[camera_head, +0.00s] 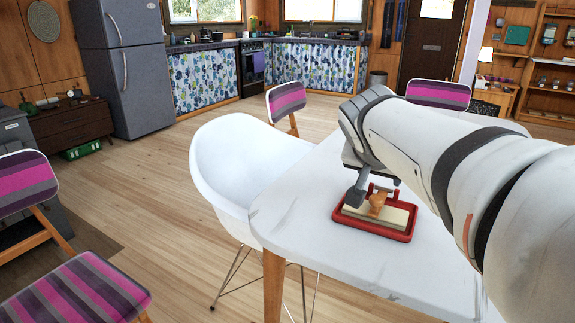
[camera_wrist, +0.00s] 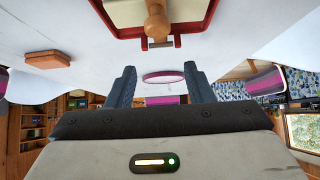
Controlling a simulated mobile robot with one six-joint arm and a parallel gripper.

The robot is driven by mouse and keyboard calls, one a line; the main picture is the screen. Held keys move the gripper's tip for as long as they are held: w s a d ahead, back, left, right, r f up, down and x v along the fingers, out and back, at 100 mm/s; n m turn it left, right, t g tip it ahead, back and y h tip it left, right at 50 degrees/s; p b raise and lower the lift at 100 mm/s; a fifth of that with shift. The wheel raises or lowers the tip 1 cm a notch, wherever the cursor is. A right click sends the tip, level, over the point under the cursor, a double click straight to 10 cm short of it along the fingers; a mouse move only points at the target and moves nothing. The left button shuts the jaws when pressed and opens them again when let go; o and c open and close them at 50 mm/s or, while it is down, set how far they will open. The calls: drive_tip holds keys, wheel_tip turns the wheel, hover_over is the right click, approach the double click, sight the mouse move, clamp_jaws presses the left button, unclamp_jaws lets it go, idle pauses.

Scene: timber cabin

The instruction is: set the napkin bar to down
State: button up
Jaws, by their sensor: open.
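A red napkin tray (camera_head: 408,236) sits on the white table, holding a cream napkin stack (camera_head: 352,214). A wooden knob (camera_head: 377,203) stands over the stack, and a red bar with short uprights shows behind it. I cannot tell whether the bar is raised or lowered. My gripper (camera_head: 357,194) is beside the tray's back left, partly hidden by my arm. In the wrist view the gripper's two dark fingers (camera_wrist: 160,86) are apart with nothing between them. The wooden knob (camera_wrist: 156,22) and red tray edge (camera_wrist: 124,34) show at the top, beyond the fingertips.
The white table (camera_head: 300,215) is clear left of the tray. A white chair (camera_head: 225,160) stands against its left side, with striped chairs (camera_head: 287,100) around. In the wrist view a brown block (camera_wrist: 48,61) lies apart from the tray.

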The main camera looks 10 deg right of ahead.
drive_tip(key=shift+r+p, duration=0.4)
drive_tip(key=shift+r, duration=1.2)
